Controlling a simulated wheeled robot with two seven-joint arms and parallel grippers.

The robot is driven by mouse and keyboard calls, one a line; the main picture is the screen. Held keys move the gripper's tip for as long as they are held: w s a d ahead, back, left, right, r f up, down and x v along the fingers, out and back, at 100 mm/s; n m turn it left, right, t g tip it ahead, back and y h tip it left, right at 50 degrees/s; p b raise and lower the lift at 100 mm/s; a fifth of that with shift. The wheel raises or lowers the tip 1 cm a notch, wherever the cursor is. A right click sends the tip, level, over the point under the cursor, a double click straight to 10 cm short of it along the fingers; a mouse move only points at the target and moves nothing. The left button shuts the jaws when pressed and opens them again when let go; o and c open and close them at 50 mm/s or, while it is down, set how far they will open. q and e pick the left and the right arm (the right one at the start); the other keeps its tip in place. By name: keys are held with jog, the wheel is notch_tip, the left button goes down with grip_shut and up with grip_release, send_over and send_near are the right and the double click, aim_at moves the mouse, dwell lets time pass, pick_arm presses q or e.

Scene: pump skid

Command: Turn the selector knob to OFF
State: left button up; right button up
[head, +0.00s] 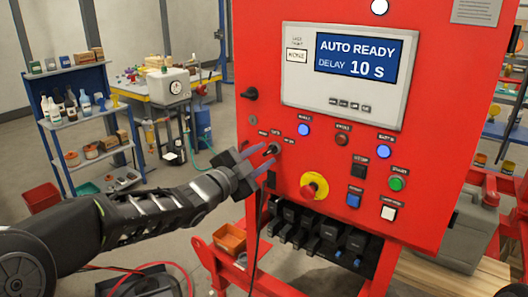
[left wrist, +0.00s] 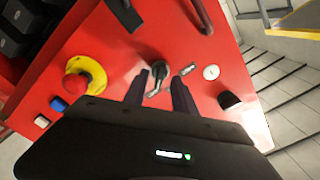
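The selector knob (head: 271,149) is a small black lever on the red panel, below and left of the display, with small labels above it that are too small to read surely. It also shows in the left wrist view (left wrist: 157,74). My left gripper (head: 262,160) is at the panel with its fingers pointing at the knob. In the left wrist view its two fingers (left wrist: 160,80) are apart, one on each side of the knob, with gaps visible. The display (head: 357,58) reads AUTO READY, DELAY 10 s. My right gripper is not in view.
A red emergency button on a yellow ring (head: 314,185) sits lower right of the knob. A blue button (head: 303,130) and red button (head: 342,139) are to the right. A black handle (head: 250,93) is above left. An orange bin (head: 230,238) stands below my forearm.

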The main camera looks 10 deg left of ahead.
pick_arm(q)
jog(key=shift+w+d, duration=0.15)
jog(key=shift+w, duration=0.35)
grip_shut()
dwell(0.3)
